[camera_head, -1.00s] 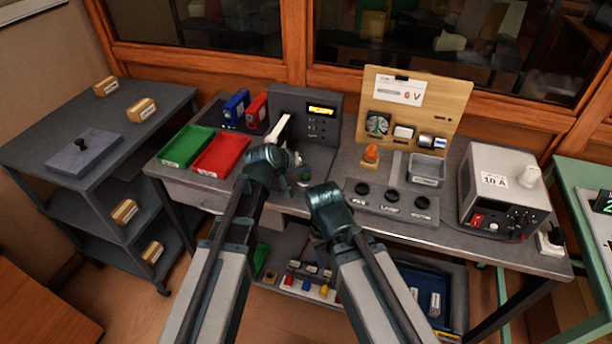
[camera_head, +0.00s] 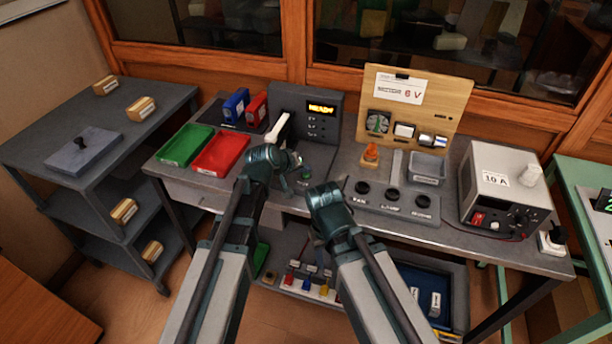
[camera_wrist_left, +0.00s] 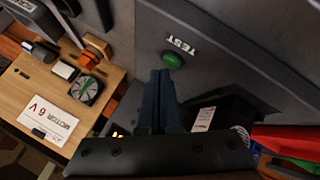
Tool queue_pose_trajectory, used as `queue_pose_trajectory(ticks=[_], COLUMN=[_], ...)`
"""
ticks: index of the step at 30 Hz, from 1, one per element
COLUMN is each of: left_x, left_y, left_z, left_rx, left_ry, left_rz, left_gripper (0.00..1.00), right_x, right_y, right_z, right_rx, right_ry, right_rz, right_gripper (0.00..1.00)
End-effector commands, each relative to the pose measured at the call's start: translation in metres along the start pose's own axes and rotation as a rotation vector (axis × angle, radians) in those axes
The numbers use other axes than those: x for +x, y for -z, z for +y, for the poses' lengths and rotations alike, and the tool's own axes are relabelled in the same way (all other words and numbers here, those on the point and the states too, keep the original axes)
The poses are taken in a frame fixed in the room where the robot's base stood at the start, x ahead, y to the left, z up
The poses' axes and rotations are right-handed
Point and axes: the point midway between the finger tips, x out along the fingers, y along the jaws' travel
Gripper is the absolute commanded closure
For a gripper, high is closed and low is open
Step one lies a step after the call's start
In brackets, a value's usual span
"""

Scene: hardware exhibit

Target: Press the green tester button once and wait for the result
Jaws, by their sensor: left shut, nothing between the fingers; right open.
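The green tester button (camera_head: 306,177) sits on the grey tester base, below the tester panel (camera_head: 322,122). In the left wrist view the button (camera_wrist_left: 173,60) lies beside the word TEST, just beyond my fingertips. My left gripper (camera_head: 296,160) is shut and empty, above and close to the button; its fingers (camera_wrist_left: 162,73) point at it with their tips near its edge. I cannot tell whether they touch it. The tester display (camera_head: 321,108) is lit yellow and appears to read READY. My right gripper (camera_head: 317,194) is lower and to the right; its fingers are hard to make out.
A green tray (camera_head: 187,146) and a red tray (camera_head: 221,154) stand left of the tester. A white lever-like part (camera_head: 279,128) rises beside the panel. A socket block (camera_head: 392,203) and a grey power supply (camera_head: 503,190) stand to the right.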

Motion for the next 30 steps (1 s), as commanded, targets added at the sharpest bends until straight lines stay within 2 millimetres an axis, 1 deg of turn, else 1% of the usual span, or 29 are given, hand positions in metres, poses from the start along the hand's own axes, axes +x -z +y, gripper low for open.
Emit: queue_pose_trajectory(ticks=[1, 14, 30], left_x=[0.0019, 0.0018, 0.0061], left_y=[-0.0014, -0.0013, -0.0045], left_z=[-0.0014, -0.0013, -0.0044], left_rx=[0.000, 0.000, 0.000], left_ry=[0.000, 0.000, 0.000], left_rz=[0.000, 0.000, 0.000], left_gripper=[1.00, 1.00, 1.00], right_x=[0.0027, 0.0025, 0.0087], right_y=[0.0002, 0.0001, 0.0005], right_z=[-0.0003, -0.0002, -0.0008], right_rx=[0.000, 0.000, 0.000], right_ry=[0.000, 0.000, 0.000], right_rz=[0.000, 0.000, 0.000], right_gripper=[0.50, 0.50, 0.50])
